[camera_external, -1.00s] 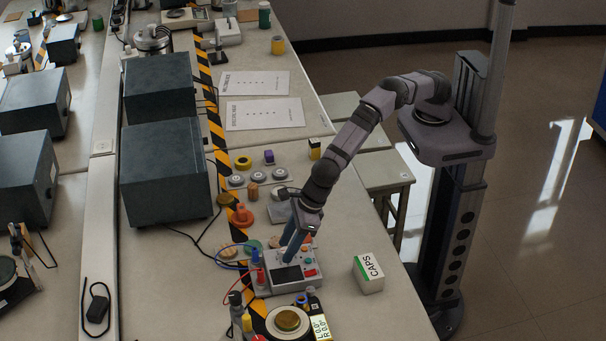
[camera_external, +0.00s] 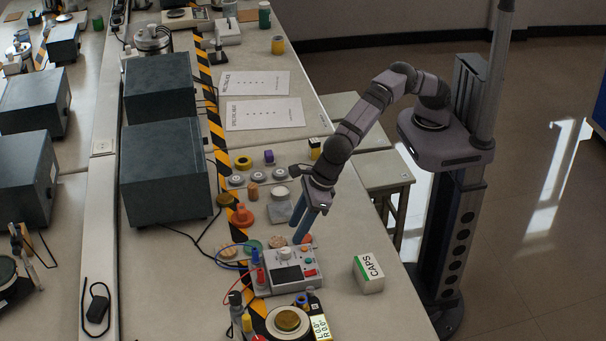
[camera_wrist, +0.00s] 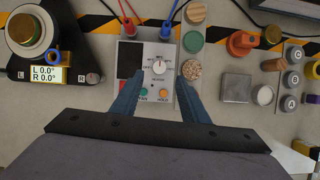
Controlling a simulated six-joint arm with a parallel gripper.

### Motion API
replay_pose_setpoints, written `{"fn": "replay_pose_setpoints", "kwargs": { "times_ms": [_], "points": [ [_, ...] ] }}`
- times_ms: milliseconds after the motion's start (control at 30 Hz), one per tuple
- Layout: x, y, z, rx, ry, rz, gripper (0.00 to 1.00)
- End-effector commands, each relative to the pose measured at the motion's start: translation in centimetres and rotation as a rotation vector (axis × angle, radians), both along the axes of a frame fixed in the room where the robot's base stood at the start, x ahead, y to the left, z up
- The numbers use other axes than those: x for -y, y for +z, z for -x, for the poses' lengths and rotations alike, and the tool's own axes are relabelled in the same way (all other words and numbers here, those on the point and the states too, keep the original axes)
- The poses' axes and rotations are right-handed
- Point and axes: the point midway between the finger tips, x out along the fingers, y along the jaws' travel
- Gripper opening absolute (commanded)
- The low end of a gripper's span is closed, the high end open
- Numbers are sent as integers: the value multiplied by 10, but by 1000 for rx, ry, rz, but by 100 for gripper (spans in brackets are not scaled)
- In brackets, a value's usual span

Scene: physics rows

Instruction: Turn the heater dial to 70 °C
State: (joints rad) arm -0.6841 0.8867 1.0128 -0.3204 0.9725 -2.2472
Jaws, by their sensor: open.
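The heater dial is a small pale knob (camera_wrist: 159,67) on a light grey control box (camera_wrist: 147,47). In the external view the box (camera_external: 268,284) stands near the front of the bench, with the knob (camera_external: 286,252) on its top. The wrist view shows the pointer marks around the knob, but the setting is too small to read. My gripper (camera_wrist: 160,84) is open and empty. Its blue fingers lie on either side of the box's lower part in the wrist view, with the knob just beyond the tips. In the external view the gripper (camera_external: 301,238) hangs above the box's far right side.
Red and blue cables plug into the box's far edge. A scale-like device (camera_wrist: 48,73) reading L 0.0°, R 0.0° stands left. Discs (camera_wrist: 191,69), an orange knobbed piece (camera_wrist: 242,42) and lettered weights (camera_wrist: 290,79) lie right.

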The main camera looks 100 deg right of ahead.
Motion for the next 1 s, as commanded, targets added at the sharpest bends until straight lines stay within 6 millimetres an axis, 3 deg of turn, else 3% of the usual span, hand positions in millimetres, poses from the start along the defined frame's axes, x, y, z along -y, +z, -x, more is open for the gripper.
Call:
{"fn": "replay_pose_setpoints", "kwargs": {
  "times_ms": [233, 333, 467, 533, 1000],
  "points": [
    [1, 1, -1, 0, -2, 0, 41],
    [11, 8, -8, 3, -22, -2, 41],
    [48, 34, -27, 12, -88, -10, 41],
    [69, 31, -21, -42, -148, -42, 41],
    [41, -2, 2, -163, -1179, -556, 41]
  ]
}}
